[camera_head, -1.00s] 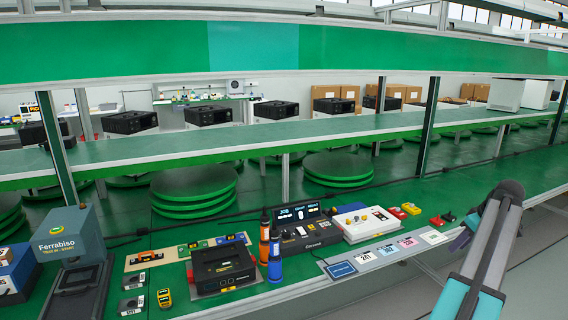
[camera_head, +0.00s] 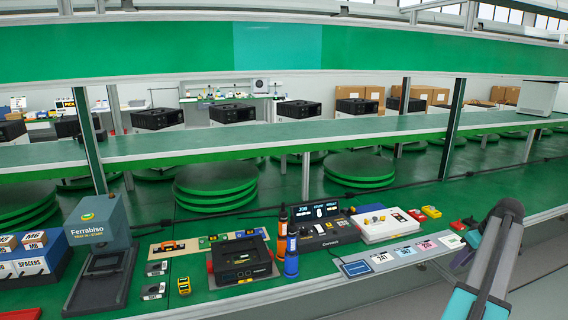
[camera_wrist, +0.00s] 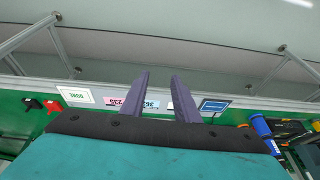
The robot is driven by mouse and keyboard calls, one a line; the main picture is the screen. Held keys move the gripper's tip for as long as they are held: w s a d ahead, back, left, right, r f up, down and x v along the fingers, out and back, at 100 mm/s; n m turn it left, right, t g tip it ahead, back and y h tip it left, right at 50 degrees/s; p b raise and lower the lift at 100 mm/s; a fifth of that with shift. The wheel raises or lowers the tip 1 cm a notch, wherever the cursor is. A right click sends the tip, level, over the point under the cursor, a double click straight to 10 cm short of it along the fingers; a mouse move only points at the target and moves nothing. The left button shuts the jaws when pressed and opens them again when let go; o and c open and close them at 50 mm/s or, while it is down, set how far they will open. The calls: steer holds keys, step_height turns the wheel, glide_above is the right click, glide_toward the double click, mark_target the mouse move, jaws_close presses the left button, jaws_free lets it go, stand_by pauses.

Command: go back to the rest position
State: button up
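My arm shows at the lower right of the head view, bent over the bench's front edge. In the wrist view my gripper (camera_wrist: 160,82) has its two purple fingers spread apart with nothing between them. It is open and empty. Its fingers point toward the bench's front rail, over the strip of numbered cards. In the head view a purple part of my gripper (camera_head: 463,257) shows just left of the arm, partly hidden by it.
The green bench holds a black device (camera_head: 240,260), orange and blue bottles (camera_head: 291,257), a black display unit (camera_head: 322,231), a white box (camera_head: 388,225), a Ferrabiso stand (camera_head: 100,262) and numbered cards (camera_head: 405,253). A long shelf (camera_head: 260,139) runs behind. The grey floor at lower right looks clear.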

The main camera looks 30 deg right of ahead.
steer(key=w+a+f+g+y, duration=0.1)
steer(key=w+a+f, duration=0.9)
steer(key=w+f, duration=0.1)
steer(key=w+a+f+g+y, duration=0.1)
steer(key=w+a+f, duration=0.2)
steer(key=a+f, duration=0.55)
steer(key=w+a+f+n+g, duration=0.1)
steer(key=w+a+f, duration=0.35)
steer(key=a, duration=0.65)
steer(key=w+a+f+g+y, duration=0.1)
steer(key=w+a+f, duration=0.2)
steer(key=a+f, duration=0.5)
steer(key=s+a+f+g, duration=0.1)
steer(key=s+a+f, duration=0.15)
steer(key=a, duration=0.45)
steer(key=s+a+f+g, duration=0.1)
steer(key=a+f, duration=0.3)
steer(key=a, duration=0.4)
steer(key=s+a+f+g, duration=0.1)
steer(key=s+a+f, duration=0.1)
steer(key=a+f, duration=0.35)
steer(key=s+a+f+n+g+h, duration=0.1)
steer(key=s+a+f, duration=0.1)
steer(key=s+a, duration=0.6)
steer(key=s+a+f+n+g+h, duration=0.1)
steer(key=s+a+f, duration=0.1)
steer(key=s+a, duration=0.6)
steer(key=shift+s+f+g, duration=0.3)
steer(key=shift+s, duration=0.1)
